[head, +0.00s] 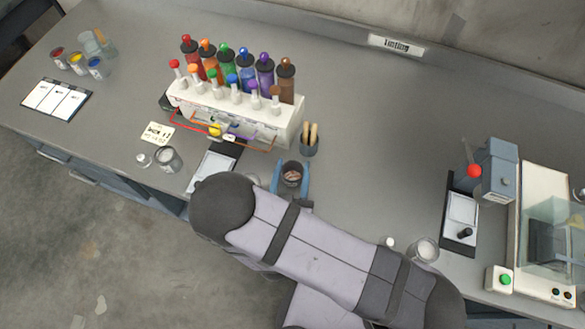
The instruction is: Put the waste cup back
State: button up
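A small dark cup (291,180) with brownish contents, which looks like the waste cup, is upright near the middle of the bench. My gripper (291,178) has its two blue fingers on the left and right sides of this cup, with no clear gap showing. I cannot tell whether the cup's base touches the bench. My arm hides the bench just below the gripper.
A cup of wooden sticks (309,141) stands just behind the gripper. A white rack (235,112) of coloured bottles is behind left. A dark-edged scale (213,168) lies left, partly hidden by my arm. A glass jar (425,251) stands right. The bench right of the sticks is clear.

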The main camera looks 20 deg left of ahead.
jog(key=shift+o, duration=1.4)
jog(key=shift+r, duration=0.25)
jog(key=b+v, duration=0.1)
jog(key=v, duration=0.4)
jog(key=shift+s+b, duration=0.3)
jog(key=shift+b, duration=0.05)
jog(key=shift+v, duration=0.95)
